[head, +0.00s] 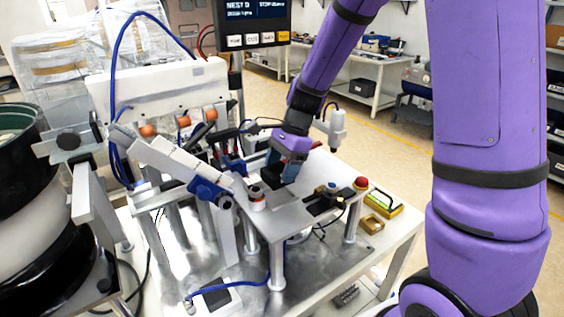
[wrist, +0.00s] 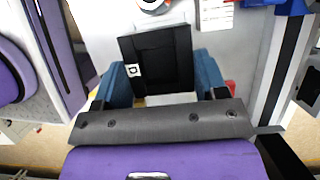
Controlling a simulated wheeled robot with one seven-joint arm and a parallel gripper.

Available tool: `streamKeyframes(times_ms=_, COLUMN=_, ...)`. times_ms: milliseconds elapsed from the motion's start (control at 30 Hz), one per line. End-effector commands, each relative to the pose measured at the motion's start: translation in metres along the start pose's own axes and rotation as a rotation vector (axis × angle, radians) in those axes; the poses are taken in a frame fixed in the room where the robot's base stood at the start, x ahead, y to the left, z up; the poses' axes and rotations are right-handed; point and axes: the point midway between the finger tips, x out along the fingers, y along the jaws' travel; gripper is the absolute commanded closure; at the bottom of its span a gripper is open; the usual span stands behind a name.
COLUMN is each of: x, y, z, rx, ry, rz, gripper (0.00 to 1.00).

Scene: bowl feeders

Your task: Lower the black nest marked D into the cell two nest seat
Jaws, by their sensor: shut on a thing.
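The black nest marked D (wrist: 170,55) is a square black frame with a white D label on its left side in the wrist view. My gripper (wrist: 160,78) is shut on it, with one blue finger on each side. In the head view my gripper (head: 281,172) points down over the grey metal plate (head: 292,218), and the nest shows only as a dark shape under it. I cannot tell whether the nest touches the plate. I cannot make out the cell two nest seat; the gripper and nest may hide it.
A black fixture (head: 325,200) and a red button (head: 361,183) are to the right. A feeder track (head: 175,163) slopes in from the left. A screen (head: 252,12) reads NEST D.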

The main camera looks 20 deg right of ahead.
Motion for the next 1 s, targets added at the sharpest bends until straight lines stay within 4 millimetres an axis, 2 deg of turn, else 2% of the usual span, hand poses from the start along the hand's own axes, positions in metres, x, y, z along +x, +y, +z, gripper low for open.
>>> streamKeyframes(times_ms=500, x=0.027, y=0.000, z=-0.011, rx=0.001, ry=-0.001, rz=0.001, gripper=0.64)
streamKeyframes(times_ms=1000, x=0.032, y=0.000, z=-0.013, rx=0.001, ry=0.000, rz=-0.001, gripper=0.64)
